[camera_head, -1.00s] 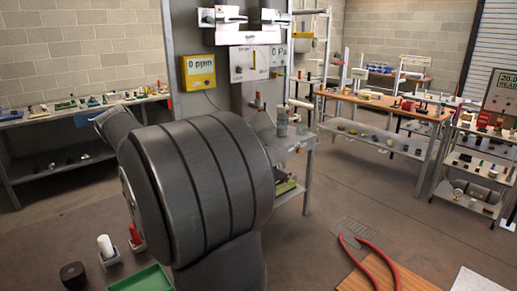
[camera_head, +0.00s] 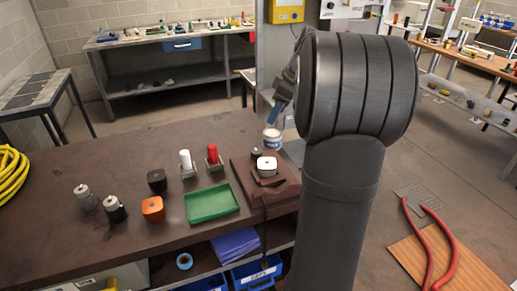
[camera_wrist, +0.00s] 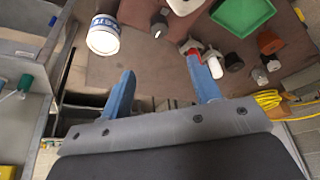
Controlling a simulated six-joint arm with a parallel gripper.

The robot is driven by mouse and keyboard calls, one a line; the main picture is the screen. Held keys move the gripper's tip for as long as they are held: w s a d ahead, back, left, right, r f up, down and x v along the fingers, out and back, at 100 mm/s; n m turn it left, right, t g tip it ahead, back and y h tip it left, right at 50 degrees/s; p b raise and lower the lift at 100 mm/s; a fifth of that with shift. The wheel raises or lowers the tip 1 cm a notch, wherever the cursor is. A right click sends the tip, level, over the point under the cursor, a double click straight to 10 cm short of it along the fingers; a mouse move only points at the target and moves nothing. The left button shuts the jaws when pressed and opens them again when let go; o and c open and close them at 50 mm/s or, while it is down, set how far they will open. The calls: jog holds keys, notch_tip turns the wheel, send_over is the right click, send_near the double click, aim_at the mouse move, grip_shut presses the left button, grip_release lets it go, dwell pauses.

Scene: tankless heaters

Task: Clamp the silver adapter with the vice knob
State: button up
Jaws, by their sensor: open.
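The dark red vice (camera_head: 285,188) stands at the right end of the brown bench. A pale block with a dark centre (camera_head: 266,166), possibly the silver adapter, sits in it; its white top also shows at the top edge of the wrist view (camera_wrist: 185,5). A small dark knob (camera_head: 256,152), possibly the vice knob, is just behind the block. It appears in the wrist view as a dark round part (camera_wrist: 158,28). My gripper (camera_wrist: 163,80) is open and empty, its blue fingers apart. In the head view it hangs above and behind the vice, partly hidden by my arm.
A labelled tin (camera_head: 272,138) stands close behind the vice, below my gripper. A green tray (camera_head: 212,203), white cylinder (camera_head: 186,162), red cylinder (camera_head: 213,156), orange block (camera_head: 152,208), black block (camera_head: 157,180) and two capped grey pieces (camera_head: 86,198) are left of it.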

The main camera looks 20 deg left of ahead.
aim_at(257, 151)
jog(key=x, duration=1.7)
jog(key=shift+w+a, duration=0.1)
jog(key=shift+a, duration=0.05)
jog(key=c, duration=1)
